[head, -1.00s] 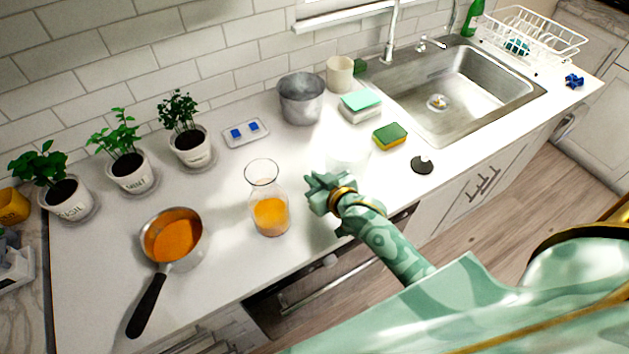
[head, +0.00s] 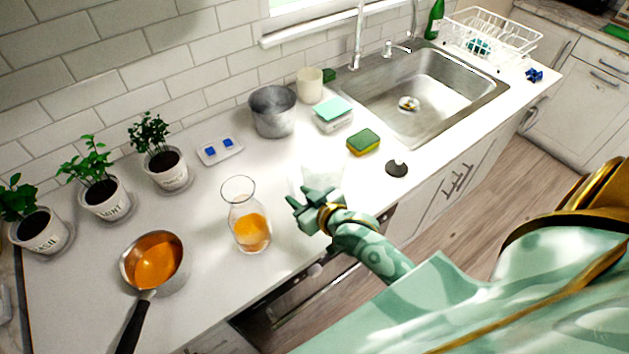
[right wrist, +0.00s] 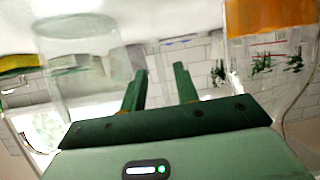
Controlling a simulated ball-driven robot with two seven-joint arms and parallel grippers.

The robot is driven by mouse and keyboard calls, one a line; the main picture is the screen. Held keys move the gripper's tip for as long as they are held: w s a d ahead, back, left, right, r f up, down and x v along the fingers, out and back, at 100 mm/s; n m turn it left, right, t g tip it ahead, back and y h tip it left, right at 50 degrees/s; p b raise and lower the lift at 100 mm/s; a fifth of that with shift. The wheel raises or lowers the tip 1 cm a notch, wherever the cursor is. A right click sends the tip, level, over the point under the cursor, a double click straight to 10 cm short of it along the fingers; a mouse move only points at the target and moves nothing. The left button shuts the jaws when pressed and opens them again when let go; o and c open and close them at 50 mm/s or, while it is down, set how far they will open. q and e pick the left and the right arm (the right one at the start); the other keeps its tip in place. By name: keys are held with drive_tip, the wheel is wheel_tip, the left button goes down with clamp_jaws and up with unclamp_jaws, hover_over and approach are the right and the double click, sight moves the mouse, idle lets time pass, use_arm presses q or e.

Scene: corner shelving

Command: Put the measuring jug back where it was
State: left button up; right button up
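A clear, nearly empty vessel that looks like the measuring jug (head: 323,174) stands on the counter, just behind my right gripper (head: 296,213) in the head view. Its lower part is hidden by the gripper. In the right wrist view the clear jug (right wrist: 82,75) is left of the fingers, not between them. My right gripper's two green fingers (right wrist: 160,85) are apart, with nothing visible between them. My left gripper is not in view.
A glass carafe of orange liquid (head: 250,232) stands left of the right gripper. A saucepan (head: 152,262) is farther left. A metal pot (head: 273,112), a sponge (head: 363,143), a black-based item (head: 397,168) and the sink (head: 425,95) lie beyond. Counter between carafe and pot is clear.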

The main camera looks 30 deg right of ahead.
drive_tip(key=v, duration=0.8)
drive_tip(key=shift+s+p, duration=0.2)
drive_tip(key=shift+p, duration=0.25)
drive_tip(key=s+d+r+n+g+h, duration=0.5)
drive_tip(key=s+d+g+h, duration=0.1)
drive_tip(key=s, duration=0.5)
drive_tip(key=s+a+f+g+y+b, duration=0.1)
drive_tip(key=a+f+g+b, duration=0.1)
drive_tip(key=f, duration=1.3)
drive_tip(key=s+a+f+g+y+b, duration=0.1)
drive_tip(key=s+a+f+y+b, duration=0.15)
drive_tip(key=f, duration=1.25)
drive_tip(key=s+f+m+g+b, duration=0.2)
drive_tip(key=s+f+g+b, duration=0.1)
drive_tip(key=s+f, duration=1.5)
wheel_tip(320, 180, down, 3)
drive_tip(key=shift+s+f+m+y+b, duration=0.1)
drive_tip(key=shift+s+m+y+b, duration=0.3)
drive_tip(key=shift+b, duration=0.5)
